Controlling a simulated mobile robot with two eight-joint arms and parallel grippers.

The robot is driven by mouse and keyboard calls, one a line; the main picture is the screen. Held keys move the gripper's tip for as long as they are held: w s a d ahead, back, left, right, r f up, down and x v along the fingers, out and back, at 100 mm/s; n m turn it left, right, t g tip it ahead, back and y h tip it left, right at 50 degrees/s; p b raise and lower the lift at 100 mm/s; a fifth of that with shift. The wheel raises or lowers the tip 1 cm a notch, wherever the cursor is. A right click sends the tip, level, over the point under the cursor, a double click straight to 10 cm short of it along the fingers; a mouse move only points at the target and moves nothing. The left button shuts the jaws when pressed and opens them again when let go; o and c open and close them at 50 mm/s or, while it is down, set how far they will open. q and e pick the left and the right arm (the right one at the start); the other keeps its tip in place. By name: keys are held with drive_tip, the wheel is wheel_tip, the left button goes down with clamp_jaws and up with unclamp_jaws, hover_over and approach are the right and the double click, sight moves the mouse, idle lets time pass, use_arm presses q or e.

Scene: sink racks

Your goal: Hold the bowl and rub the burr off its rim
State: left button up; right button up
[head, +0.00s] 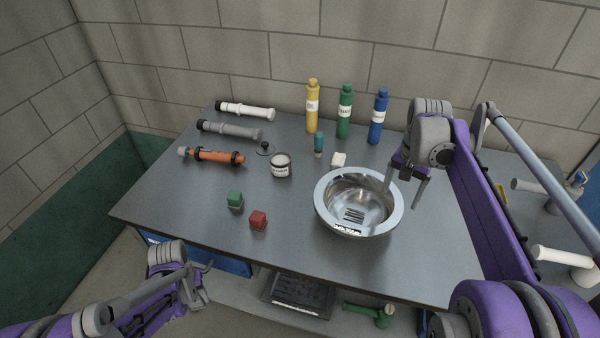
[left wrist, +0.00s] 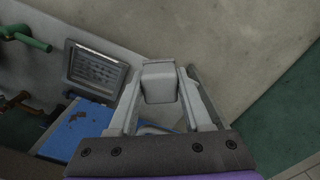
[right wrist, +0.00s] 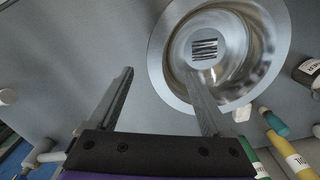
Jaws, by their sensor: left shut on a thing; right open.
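The shiny metal bowl (head: 333,187) stands on the right half of the grey table, with a striped mark on its floor. It also shows in the right wrist view (right wrist: 276,25). No burr can be made out on its rim. My right gripper (head: 403,198) is open at the bowl's right side. In the right wrist view one finger overlaps the bowl and the other is outside its rim; contact cannot be told. My left gripper (head: 204,274) is low in front of the table, away from the bowl. It is shut on a light grey block (left wrist: 160,83).
Yellow (head: 312,112), green (head: 344,112) and blue (head: 378,120) bottles stand behind the bowl, near a small white block (head: 338,160) and a jar (head: 281,166). Rollers lie at the back left. The table's front middle is clear.

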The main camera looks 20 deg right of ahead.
sight(393, 215)
wheel_tip(393, 215, down, 10)
drive_tip(key=shift+r+b, duration=0.2)
drive_tip(key=shift+b, duration=0.1)
clamp_jaws()
idle(0.4)
idle(0.6)
